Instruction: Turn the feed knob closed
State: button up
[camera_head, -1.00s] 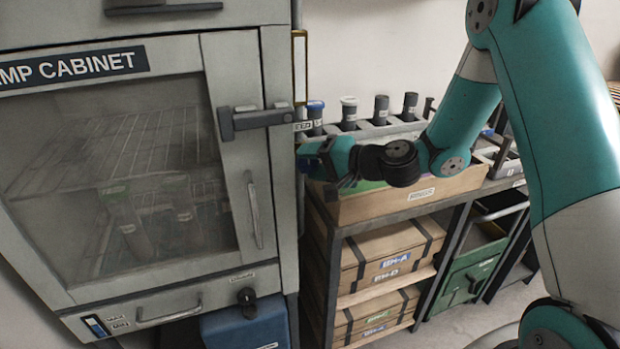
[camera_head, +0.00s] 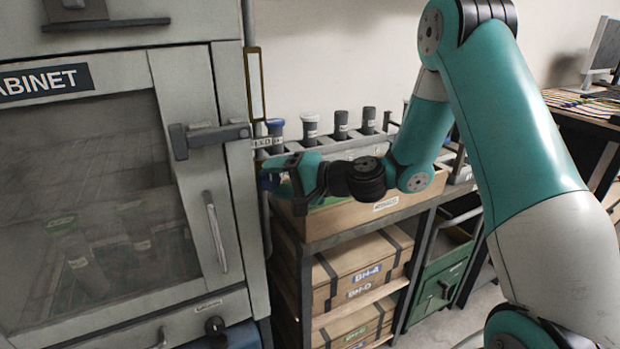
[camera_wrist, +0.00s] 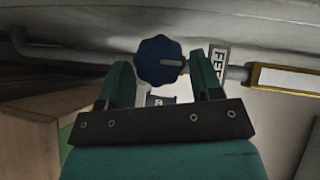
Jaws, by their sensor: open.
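The feed knob (camera_wrist: 160,61) is a dark blue, lobed knob with a pale pointer mark, on a grey pipe. In the wrist view it sits between the tips of my gripper's two teal fingers (camera_wrist: 163,72), which stand apart on either side of it. I cannot tell whether either finger touches it. A FEED label (camera_wrist: 218,64) is on the pipe just right of it. In the head view my gripper (camera_head: 277,176) is beside the cabinet's right edge, and the knob is mostly hidden there.
The lamp cabinet (camera_head: 232,190), with its latch handle (camera_head: 215,135), stands close on the left. Behind my gripper, a shelf holds a wooden box (camera_head: 345,218) and capped tubes (camera_head: 340,124). Lidded boxes (camera_head: 365,260) are below. Bare wall is above.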

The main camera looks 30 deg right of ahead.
jog(key=b+v, duration=0.1)
jog(key=v, duration=1.5)
jog(key=shift+s+d+b, duration=0.15)
jog(key=shift+d+b, duration=0.05)
jog(key=shift+b, duration=0.2)
jog(key=shift+r, duration=0.1)
jog(key=s+a+r+n+g+h+p, duration=0.1)
jog(key=s+a+r+n+g+p, duration=0.15)
jog(key=s+a+n+g, duration=0.35)
jog(key=s+a+r+n+g+p, duration=0.1)
jog(key=a+r+n+g+p, duration=0.15)
jog(key=a, duration=0.55)
jog(key=s+a+r+n+g+h+p, duration=0.3)
jog(key=s+r+n+h+p, duration=0.2)
jog(key=s, duration=0.6)
jog(key=shift+s+a+r+n+h, duration=0.2)
jog(key=shift+a+r+n+h, duration=0.15)
jog(key=shift+h, duration=0.15)
